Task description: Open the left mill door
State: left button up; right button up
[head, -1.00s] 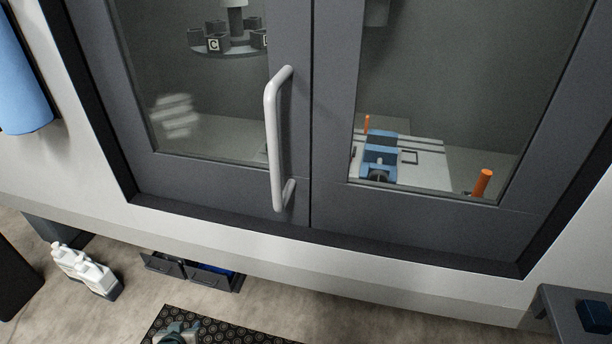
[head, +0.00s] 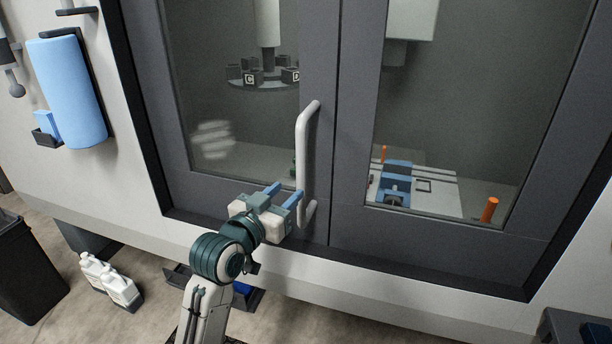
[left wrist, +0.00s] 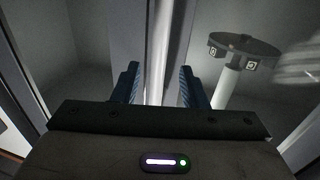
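The left mill door (head: 319,70) is shut, with a dark grey frame around a window. Its pale vertical bar handle (head: 303,150) stands along the door's right edge, beside the seam with the right door (head: 450,228). My left gripper (head: 286,192) is open and empty in front of the door, by the lower part of the handle. In the left wrist view the handle (left wrist: 158,55) shows between the two blue fingers of my left gripper (left wrist: 158,86), with room on both sides. I cannot tell how far the fingertips are from the bar. My right gripper is not in view.
A blue roll (head: 68,92) hangs on the wall at left. White bottles (head: 112,284) and a dark bin (head: 28,268) stand on the floor. Behind the glass are a tool carousel (head: 262,84) and a blue vise (head: 396,180). A dark surface edge shows at lower right.

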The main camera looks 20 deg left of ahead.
aim_at(299, 180)
pick_arm(q)
jog(key=p+x, duration=0.2)
jog(key=x, duration=0.4)
jog(key=shift+s+d+r, duration=0.1)
jog(key=shift+r, duration=0.1)
jog(key=shift+w+d+f, duration=0.1)
jog(key=shift+w+f, duration=0.05)
jog(key=shift+w, duration=0.55)
grip_shut()
